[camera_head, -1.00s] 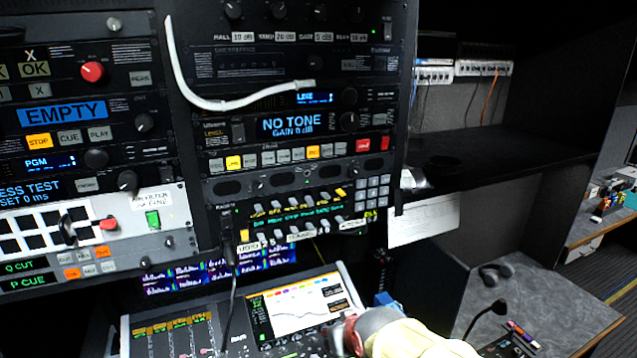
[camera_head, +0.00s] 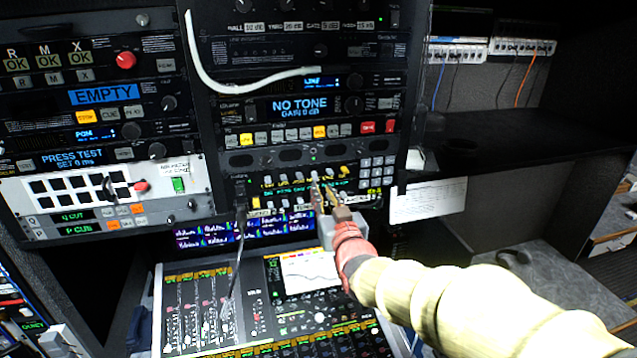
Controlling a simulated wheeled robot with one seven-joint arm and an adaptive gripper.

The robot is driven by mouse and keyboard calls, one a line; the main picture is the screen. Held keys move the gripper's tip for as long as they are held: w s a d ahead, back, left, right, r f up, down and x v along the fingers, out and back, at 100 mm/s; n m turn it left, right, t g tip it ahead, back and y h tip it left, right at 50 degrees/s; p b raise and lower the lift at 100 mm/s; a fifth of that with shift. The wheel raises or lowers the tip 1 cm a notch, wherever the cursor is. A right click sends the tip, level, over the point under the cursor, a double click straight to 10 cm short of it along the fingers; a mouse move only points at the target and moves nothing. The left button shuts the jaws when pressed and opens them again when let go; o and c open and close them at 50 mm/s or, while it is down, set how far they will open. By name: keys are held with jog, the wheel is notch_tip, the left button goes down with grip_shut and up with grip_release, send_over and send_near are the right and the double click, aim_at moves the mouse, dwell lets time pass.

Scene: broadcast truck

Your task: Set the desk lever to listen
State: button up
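The key panel (camera_head: 262,192) with a row of small levers and a yellow-green lettered strip is low in the middle rack, above the mixing desk. The lettering is too small to tell which lever is the desk one, or how each lever is set. My gripper (camera_head: 320,183) has its narrow tan fingers up at the right half of this panel and covers some levers there. I cannot tell whether the fingertips touch a lever or have one between them. My arm comes in from the lower right.
The mixing desk (camera_head: 205,310) lies below my gripper, with a lit screen (camera_head: 310,270). A thin black cable (camera_head: 238,265) hangs in front of the panel's left end. A white cable (camera_head: 215,85) loops across the upper rack. A paper sheet (camera_head: 428,199) hangs to the right.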

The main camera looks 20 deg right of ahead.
aim_at(314, 174)
jog(key=w+p, duration=0.1)
jog(key=w, duration=0.4)
jog(key=shift+w, duration=0.25)
jog(key=shift+c, duration=0.9)
jog(key=shift+f, duration=0.1)
grip_shut()
